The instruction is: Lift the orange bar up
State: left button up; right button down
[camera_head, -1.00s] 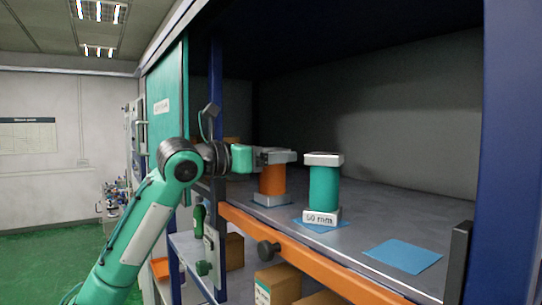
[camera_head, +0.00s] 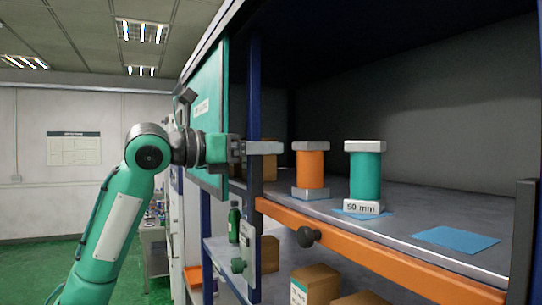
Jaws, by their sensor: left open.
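The orange bar (camera_head: 390,255) runs along the front edge of the shelf, sloping down to the right. It has a black knob (camera_head: 308,237) on its front. My left gripper (camera_head: 268,148) is open and empty, above the bar's left end and apart from it. It is beside the blue post, left of an orange spool. My right gripper is out of view.
On the shelf (camera_head: 425,205) stand the orange spool (camera_head: 311,169) and a teal spool (camera_head: 364,176) labelled 50 mm. A blue pad (camera_head: 456,240) lies bare to the right. Cardboard boxes (camera_head: 315,284) are below. The blue post (camera_head: 254,85) stands at the left.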

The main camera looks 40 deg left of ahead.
aim_at(442, 286)
jog(key=k+j, duration=0.3)
jog(key=k, duration=0.15)
jog(key=k+j, duration=0.3)
jog(key=k, duration=0.2)
